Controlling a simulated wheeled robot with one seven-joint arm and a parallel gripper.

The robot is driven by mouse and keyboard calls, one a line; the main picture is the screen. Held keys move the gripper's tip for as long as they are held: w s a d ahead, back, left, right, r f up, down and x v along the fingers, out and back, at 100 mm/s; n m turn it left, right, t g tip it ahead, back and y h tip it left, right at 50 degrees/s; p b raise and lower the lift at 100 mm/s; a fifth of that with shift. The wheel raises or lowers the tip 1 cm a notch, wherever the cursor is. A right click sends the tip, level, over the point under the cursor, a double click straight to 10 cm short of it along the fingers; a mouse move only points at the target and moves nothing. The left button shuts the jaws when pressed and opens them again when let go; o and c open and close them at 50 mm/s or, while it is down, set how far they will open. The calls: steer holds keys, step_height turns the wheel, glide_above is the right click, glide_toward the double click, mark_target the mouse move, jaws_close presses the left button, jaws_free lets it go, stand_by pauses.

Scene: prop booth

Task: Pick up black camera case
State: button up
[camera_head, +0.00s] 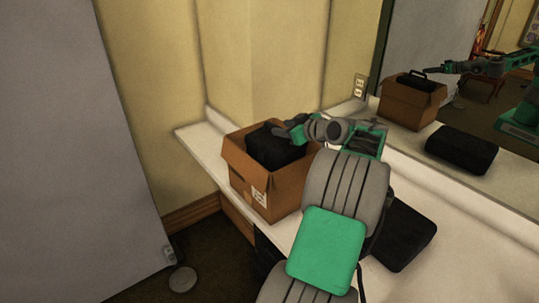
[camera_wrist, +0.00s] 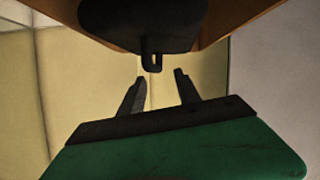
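A black case (camera_head: 272,148) sits inside an open cardboard box (camera_head: 262,186) on the counter. In the wrist view, the dark body of the case (camera_wrist: 135,22) fills the top, and a small loop-shaped handle (camera_wrist: 152,62) hangs from it. My gripper (camera_head: 284,131) is at the right side of the case, near its top. In the wrist view my gripper (camera_wrist: 159,77) is open and empty, its two fingers apart, with the loop just beyond the fingertips. I cannot tell whether they touch. A second, flatter black case (camera_head: 405,238) lies on the counter, partly hidden by my arm.
The white counter (camera_head: 470,262) runs along the wall under a large mirror (camera_head: 480,135), which reflects the box, both cases and my arm. A grey panel (camera_head: 75,150) stands at the left. A round grey object (camera_head: 183,279) lies on the dark floor.

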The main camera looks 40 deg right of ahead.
mark_target(274, 126)
steer(key=p+x, duration=0.2)
steer(key=x, duration=0.4)
steer(key=shift+w+d+f, duration=0.2)
steer(key=shift+w+f, duration=0.05)
steer(key=shift+f, duration=0.05)
steer(key=shift+a, duration=0.1)
steer(key=shift+c, duration=0.2)
steer(key=shift+s, duration=0.1)
jaws_close()
stand_by(0.4)
steer(key=shift+r, duration=0.1)
